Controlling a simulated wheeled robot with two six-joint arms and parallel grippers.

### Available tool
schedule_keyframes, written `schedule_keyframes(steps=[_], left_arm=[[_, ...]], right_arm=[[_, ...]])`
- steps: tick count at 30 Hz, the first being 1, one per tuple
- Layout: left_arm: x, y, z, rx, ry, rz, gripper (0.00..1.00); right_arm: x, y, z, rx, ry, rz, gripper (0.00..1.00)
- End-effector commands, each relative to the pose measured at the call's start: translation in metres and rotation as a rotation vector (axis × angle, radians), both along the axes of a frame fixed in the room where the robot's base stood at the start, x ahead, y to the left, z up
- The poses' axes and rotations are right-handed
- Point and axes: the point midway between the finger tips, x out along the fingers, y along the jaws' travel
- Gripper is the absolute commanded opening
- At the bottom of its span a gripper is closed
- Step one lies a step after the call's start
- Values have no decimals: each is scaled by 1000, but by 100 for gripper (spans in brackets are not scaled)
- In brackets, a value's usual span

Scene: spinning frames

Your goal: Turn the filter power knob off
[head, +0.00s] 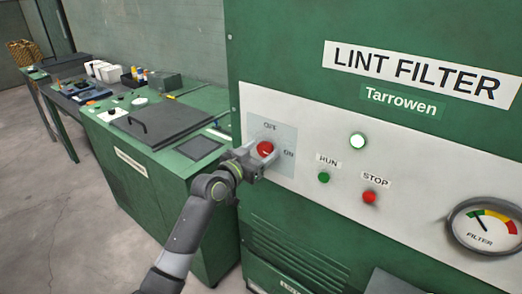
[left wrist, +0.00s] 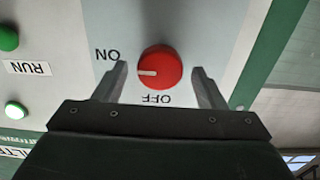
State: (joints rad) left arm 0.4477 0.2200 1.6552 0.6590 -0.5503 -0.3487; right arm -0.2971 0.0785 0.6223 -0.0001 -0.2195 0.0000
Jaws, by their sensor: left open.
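The red filter power knob (head: 265,149) sits on a pale plate at the left of the lint filter panel, with OFF above it and ON to its right in the head view. In the left wrist view the knob (left wrist: 160,67) appears upside down, and its white pointer line points toward the ON label. My left gripper (head: 256,160) is at the knob and open. In the left wrist view its two fingers (left wrist: 160,83) stand on either side of the knob with gaps between. Whether the tips reach the knob's depth is unclear. My right gripper is not in view.
A green RUN button (head: 323,178), red STOP button (head: 369,197) and lit lamp (head: 358,141) are right of the knob. A filter gauge (head: 484,227) is farther right. A green workbench (head: 150,165) stands left of the cabinet. Open floor lies at lower left.

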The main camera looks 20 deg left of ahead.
Motion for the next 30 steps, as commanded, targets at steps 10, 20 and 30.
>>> schedule_keyframes(steps=[10,20,30], left_arm=[[5,-2,0,-1,1,0,64],[4,-2,0,-1,1,0,26],[4,-2,0,-34,14,0,21]], right_arm=[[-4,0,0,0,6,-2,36],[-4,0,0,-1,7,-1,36],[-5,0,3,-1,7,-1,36]])
